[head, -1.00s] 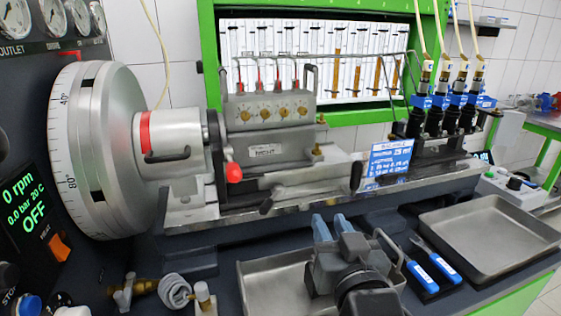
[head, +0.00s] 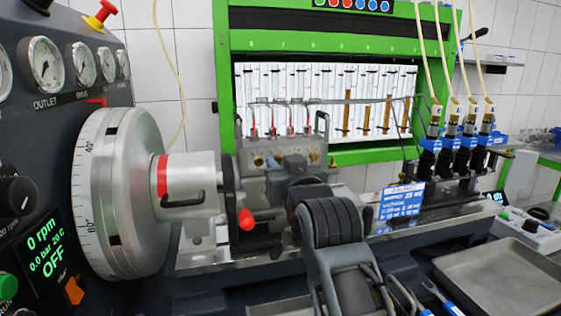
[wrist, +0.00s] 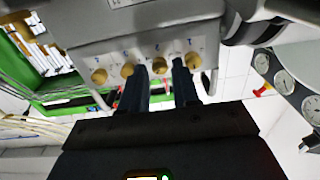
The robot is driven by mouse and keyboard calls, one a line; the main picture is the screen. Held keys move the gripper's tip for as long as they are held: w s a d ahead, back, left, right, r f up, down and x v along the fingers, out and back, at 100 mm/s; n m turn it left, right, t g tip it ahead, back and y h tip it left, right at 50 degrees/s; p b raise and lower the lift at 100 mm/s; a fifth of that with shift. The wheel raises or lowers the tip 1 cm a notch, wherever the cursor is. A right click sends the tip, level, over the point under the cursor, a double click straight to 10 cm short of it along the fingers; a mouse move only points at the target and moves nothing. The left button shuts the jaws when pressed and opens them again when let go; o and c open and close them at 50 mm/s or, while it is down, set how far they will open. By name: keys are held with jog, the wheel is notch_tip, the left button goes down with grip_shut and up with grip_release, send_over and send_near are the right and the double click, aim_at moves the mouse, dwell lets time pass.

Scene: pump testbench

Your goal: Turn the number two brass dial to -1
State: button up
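The grey pump (head: 300,140) carries a row of brass dials on its front. In the head view the leftmost brass dial (head: 258,161) and the rightmost one (head: 313,156) show; my arm mostly hides those between. The wrist view sees the pump (wrist: 120,28) upside down. My gripper (wrist: 162,74) is open there, its dark fingers apart. One brass dial (wrist: 159,65) sits in the gap between the fingertips, with space on both sides. Another dial (wrist: 127,70) is partly behind the left finger, and one (wrist: 193,61) is beside the right finger. Dial markings are too small to read.
A large silver graduated wheel (head: 118,190) stands left of the pump. A red-knobbed lever (head: 246,219) projects below the pump. A blue-and-white sign (head: 400,203) and black injectors (head: 452,155) stand at the right. A metal tray (head: 510,275) lies front right.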

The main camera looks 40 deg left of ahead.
jog(key=shift+w+a, duration=0.45)
jog(key=shift+a, duration=0.1)
grip_shut()
